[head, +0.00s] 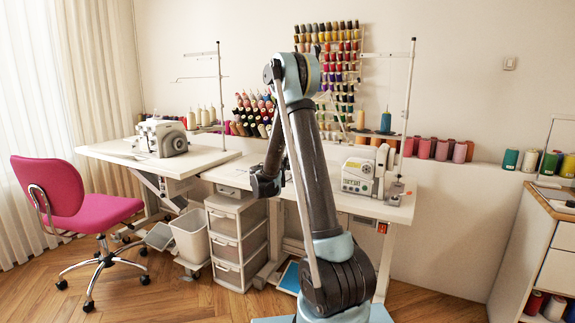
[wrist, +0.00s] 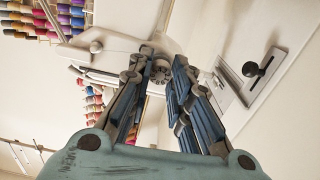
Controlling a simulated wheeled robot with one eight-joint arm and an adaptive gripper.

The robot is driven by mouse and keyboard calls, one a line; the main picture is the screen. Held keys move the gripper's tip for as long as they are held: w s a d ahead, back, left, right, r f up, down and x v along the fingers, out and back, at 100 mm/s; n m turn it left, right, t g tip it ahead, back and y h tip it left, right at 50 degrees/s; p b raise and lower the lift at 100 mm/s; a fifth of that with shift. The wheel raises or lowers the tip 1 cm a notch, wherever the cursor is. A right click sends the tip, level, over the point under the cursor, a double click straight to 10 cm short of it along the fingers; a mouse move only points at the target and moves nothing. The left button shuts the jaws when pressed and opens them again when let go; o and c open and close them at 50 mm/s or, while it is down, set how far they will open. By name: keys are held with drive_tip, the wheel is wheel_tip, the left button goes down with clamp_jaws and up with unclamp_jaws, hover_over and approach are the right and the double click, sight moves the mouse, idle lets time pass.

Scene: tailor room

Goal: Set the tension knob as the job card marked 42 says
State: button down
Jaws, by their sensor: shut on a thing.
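In the wrist view my gripper (wrist: 163,76) has its two fingers closed in on a small round grey knob (wrist: 160,67) with a ribbed edge, on a white machine body (wrist: 117,42). The fingertips are on either side of the knob, and its markings are too small to read. In the head view my arm stands in front of the right-hand sewing machine (head: 358,177) and hides part of the table. My fingers cannot be made out there. No job card marked 42 can be read in either view.
In the head view another machine (head: 160,138) is on the left table. A pink chair (head: 65,190), a bin (head: 188,236) and drawers (head: 236,243) stand below. Thread cones line the wall.

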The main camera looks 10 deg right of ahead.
drive_tip(key=n, duration=0.6)
drive_tip(key=shift+a+f, duration=0.1)
drive_tip(key=shift+f, duration=0.05)
drive_tip(key=shift+n, duration=0.4)
drive_tip(key=c, duration=1.4)
unclamp_jaws()
drive_tip(key=shift+c, duration=0.2)
drive_tip(key=v, duration=1.2)
